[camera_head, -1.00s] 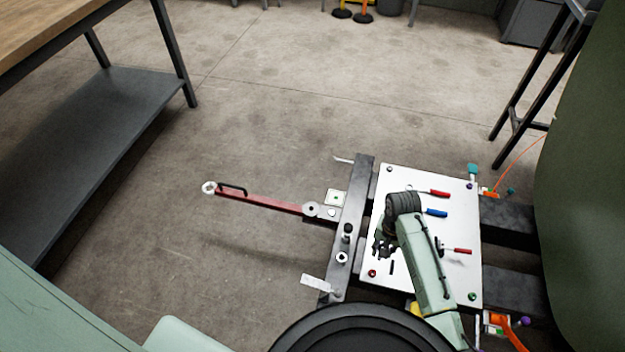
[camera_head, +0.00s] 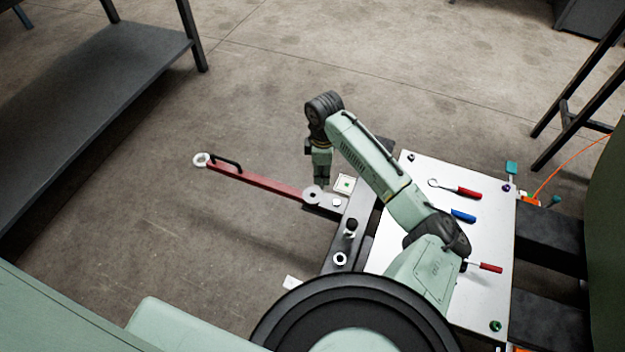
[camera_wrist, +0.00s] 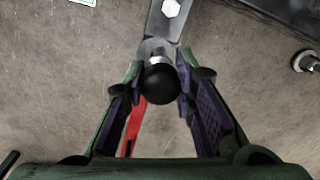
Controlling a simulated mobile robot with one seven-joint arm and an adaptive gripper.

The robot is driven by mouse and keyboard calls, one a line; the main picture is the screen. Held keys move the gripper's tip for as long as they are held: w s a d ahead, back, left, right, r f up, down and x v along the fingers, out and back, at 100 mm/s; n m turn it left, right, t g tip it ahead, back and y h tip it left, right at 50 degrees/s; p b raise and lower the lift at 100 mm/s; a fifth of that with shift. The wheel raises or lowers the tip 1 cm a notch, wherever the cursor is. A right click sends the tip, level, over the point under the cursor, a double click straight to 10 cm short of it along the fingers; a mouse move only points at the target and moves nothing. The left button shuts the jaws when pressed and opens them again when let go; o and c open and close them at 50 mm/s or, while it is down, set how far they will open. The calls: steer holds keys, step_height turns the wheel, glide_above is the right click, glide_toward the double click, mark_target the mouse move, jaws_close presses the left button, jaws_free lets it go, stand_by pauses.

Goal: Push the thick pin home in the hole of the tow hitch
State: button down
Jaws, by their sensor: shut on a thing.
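In the wrist view my gripper (camera_wrist: 158,80) has its two fingers on either side of the black round knob (camera_wrist: 162,86) of the thick pin. A short piece of its steel shank shows just beyond the knob, above the eye of the red tow bar. The knob hides the hole, so I cannot tell how deep the pin sits. In the head view my gripper (camera_head: 321,180) points down over the tow hitch (camera_head: 325,208), at the bar's eye (camera_head: 312,195). The red tow bar (camera_head: 260,183) runs left from there.
A second black-knobbed pin (camera_head: 351,226) and a pale ring (camera_head: 340,259) are on the dark crossbeam. A white board (camera_head: 480,240) with red- and blue-handled tools lies right of it. A dark shelf bench (camera_head: 100,90) stands at upper left.

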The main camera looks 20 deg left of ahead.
steer(key=a+n, duration=0.2)
steer(key=a, duration=0.1)
steer(key=shift+r+n+b, duration=0.15)
steer(key=shift+n+b, duration=0.15)
steer(key=shift+b, duration=0.05)
steer(key=shift+s+r+p, duration=0.1)
steer(key=shift+p, duration=0.3)
steer(key=shift+f+b, duration=1.3)
steer(key=shift+f, duration=1.35)
steer(key=c, duration=1.9)
jaws_free()
jaws_close()
